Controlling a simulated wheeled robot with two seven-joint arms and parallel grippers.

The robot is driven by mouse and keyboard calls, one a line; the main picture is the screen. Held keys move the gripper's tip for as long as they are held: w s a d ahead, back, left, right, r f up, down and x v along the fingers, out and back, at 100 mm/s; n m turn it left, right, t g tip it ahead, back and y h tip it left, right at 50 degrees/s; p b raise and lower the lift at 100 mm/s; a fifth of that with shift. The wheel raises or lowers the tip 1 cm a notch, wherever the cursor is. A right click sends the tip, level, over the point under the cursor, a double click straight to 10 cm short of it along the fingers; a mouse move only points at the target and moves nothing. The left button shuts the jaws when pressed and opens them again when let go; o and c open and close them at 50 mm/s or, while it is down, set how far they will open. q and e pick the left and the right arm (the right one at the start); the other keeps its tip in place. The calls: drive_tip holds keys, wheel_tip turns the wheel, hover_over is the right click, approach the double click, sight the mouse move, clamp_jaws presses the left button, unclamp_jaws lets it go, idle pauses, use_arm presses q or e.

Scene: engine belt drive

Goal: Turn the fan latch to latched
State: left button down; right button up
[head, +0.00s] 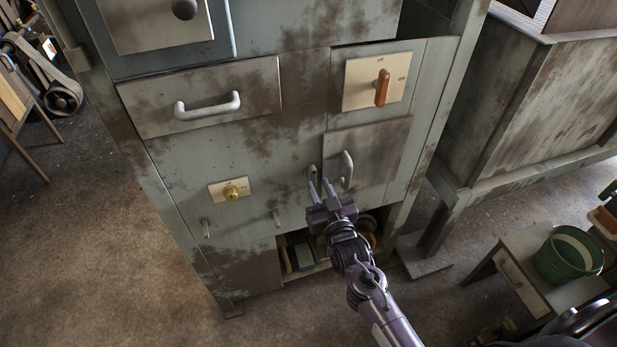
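No part in view is clearly marked as the fan latch. A cream plate (362,82) at the upper right of the grey cabinet carries an upright orange-brown turning handle (382,88) with small labels around it. A smaller cream plate (216,191) at lower left carries a round brass knob (231,192); its lettering is too small to read. My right gripper (320,176) is in front of the cabinet, its two fingers apart with nothing between them. It is just left of a small door's grey pull handle (347,170), below the orange-brown handle. My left gripper is out of view.
A shut drawer with a wide handle (207,107) is at the cabinet's upper left. An open lower compartment (300,252) holds several items, partly hidden by my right arm. A small table with a green bucket (568,254) stands at right.

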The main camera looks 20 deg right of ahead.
sight(314, 178)
drive_tip(key=w, duration=0.2)
drive_tip(key=shift+w+a, duration=0.15)
drive_tip(key=shift+w, duration=0.75)
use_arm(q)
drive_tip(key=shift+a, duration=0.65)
use_arm(e)
clamp_jaws()
